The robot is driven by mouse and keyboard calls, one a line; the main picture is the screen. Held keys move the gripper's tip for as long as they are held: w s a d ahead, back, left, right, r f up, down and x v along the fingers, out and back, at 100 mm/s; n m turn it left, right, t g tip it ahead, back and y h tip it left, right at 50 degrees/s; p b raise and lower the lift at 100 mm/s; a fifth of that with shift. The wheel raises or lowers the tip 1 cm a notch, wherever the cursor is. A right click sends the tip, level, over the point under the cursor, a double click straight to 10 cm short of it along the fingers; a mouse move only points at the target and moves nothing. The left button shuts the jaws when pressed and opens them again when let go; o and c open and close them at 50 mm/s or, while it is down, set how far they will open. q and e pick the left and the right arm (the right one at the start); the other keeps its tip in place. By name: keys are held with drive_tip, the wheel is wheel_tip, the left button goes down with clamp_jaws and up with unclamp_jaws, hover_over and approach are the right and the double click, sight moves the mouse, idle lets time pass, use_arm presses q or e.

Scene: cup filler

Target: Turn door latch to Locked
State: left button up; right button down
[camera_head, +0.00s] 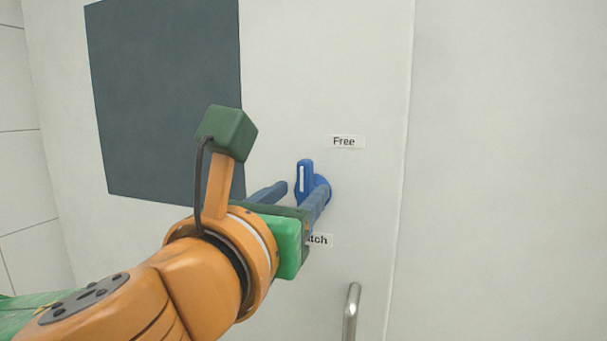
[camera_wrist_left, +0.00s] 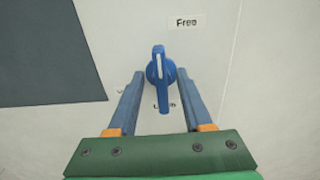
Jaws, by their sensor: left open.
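The blue door latch (camera_head: 305,177) is on the pale door. Its knob points up, with a white line on it, a little left of the "Free" label (camera_head: 344,142). In the left wrist view the latch (camera_wrist_left: 160,68) stands upright between the fingertips. My left gripper (camera_head: 300,190) is open around the lower part of the latch, one finger on each side. In the wrist view a gap shows on both sides of it. A lower label (camera_head: 319,240), ending in "tch", is partly hidden by my gripper. No "Locked" label is readable. My right gripper is not in view.
A dark panel (camera_head: 165,90) is set in the door (camera_head: 330,60) to the left of the latch. A metal handle (camera_head: 351,312) sticks out below the latch. The door's right edge runs beside a plain wall (camera_head: 510,170).

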use_arm(q)
drive_tip(key=x, duration=0.3)
drive_tip(key=shift+s+p, duration=0.1)
drive_tip(key=shift+p, duration=0.2)
drive_tip(key=shift+s, duration=0.1)
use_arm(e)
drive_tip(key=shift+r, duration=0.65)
use_arm(q)
drive_tip(key=shift+s, duration=0.1)
clamp_jaws()
